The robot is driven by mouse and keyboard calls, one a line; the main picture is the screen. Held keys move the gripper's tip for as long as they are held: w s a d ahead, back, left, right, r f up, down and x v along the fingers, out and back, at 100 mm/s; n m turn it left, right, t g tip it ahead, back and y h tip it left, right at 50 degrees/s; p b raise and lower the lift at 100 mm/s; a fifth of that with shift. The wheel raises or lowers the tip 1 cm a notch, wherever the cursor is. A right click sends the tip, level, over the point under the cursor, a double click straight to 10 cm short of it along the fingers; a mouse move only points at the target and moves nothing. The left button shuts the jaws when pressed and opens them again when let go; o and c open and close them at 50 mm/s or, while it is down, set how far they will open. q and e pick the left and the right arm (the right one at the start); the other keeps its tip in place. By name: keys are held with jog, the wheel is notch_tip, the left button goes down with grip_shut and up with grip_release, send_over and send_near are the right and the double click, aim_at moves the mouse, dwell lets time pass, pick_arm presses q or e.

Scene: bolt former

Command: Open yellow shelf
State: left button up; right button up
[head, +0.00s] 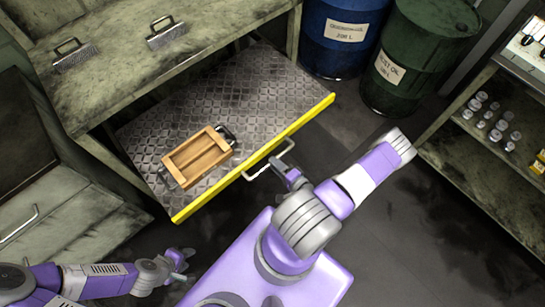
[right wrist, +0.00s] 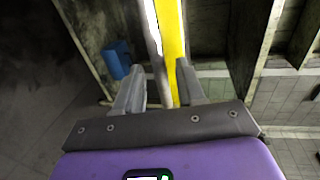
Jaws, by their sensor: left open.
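The yellow shelf (head: 310,112) is a patterned metal sheet with a yellow front edge, sticking far out from under the workbench. Its grey bar handle (head: 265,163) is on the front edge. My right gripper (head: 285,168) is at the right end of the handle. In the right wrist view its fingers (right wrist: 160,90) are spread, with the handle bar and yellow edge seen in the gap between them; I cannot tell whether they touch the bar. My left gripper (head: 182,262) is open and empty, low at left, apart from the shelf.
A wooden box (head: 197,157) with dark handles lies on the shelf. A blue barrel (head: 340,60) and a green barrel (head: 415,75) stand behind right. A rack (head: 480,150) with small parts is at right. A cabinet (head: 50,215) is at left. Floor in front is clear.

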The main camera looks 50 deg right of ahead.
jog(key=v, duration=0.5)
jog(key=shift+p, duration=0.4)
